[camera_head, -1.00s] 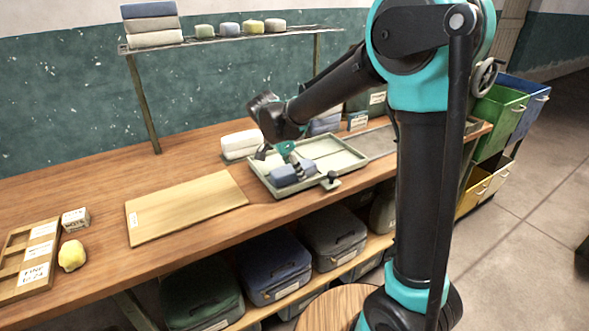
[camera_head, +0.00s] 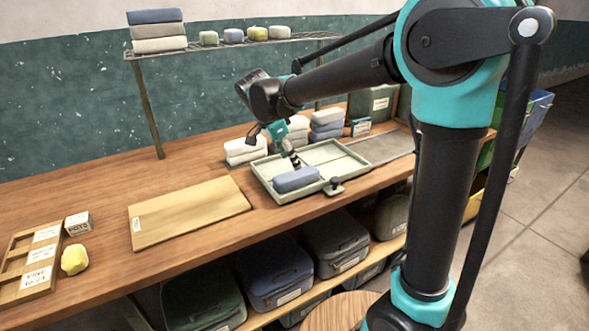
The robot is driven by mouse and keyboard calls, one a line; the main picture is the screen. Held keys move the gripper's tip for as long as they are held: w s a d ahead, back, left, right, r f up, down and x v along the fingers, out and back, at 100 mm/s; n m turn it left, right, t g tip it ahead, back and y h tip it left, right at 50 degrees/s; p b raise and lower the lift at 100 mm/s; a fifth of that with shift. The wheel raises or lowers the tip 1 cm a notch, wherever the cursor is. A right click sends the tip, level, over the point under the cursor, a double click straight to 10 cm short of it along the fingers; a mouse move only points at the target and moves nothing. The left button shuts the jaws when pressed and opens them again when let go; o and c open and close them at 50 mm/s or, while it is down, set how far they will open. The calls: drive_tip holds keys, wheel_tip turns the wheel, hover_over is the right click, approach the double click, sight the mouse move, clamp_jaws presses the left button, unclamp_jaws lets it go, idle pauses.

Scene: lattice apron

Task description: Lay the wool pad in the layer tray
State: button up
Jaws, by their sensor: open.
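The layer tray (camera_head: 340,151) is a pale grey-green shallow tray on the bench, with a divider across it. A blue-grey pad (camera_head: 296,180), which looks like the wool pad, lies in the tray's front-left part. It appears flat, and no label on it can be read. My gripper (camera_head: 296,163) points down just above and behind the pad, over the tray. Its fingers look clear of the pad and hold nothing; they are small in this view.
White folded pads (camera_head: 243,150) stand behind the tray, with more folded stacks (camera_head: 326,122) to their right. A wooden board (camera_head: 188,212) lies left of the tray. A dark knob (camera_head: 335,182) sits at the tray's front edge.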

drive_tip(key=w+v, duration=0.1)
drive_tip(key=v, duration=0.3)
drive_tip(key=s+d+f+n+y, duration=0.1)
drive_tip(key=s+d+f+n, duration=0.3)
drive_tip(key=d, duration=0.5)
drive_tip(key=s+d+f+n+y, duration=0.1)
drive_tip(key=s+d+f, duration=0.1)
drive_tip(key=d+f, duration=0.45)
drive_tip(key=s+d+f+n+t+y, duration=0.1)
drive_tip(key=s+d+f+n, duration=0.5)
drive_tip(key=s+d, duration=0.5)
wheel_tip(320, 180, down, 3)
drive_tip(key=shift+s+d+r+t+y, duration=0.15)
drive_tip(key=shift+s+d+t+y, duration=0.2)
drive_tip(key=shift+d, duration=0.2)
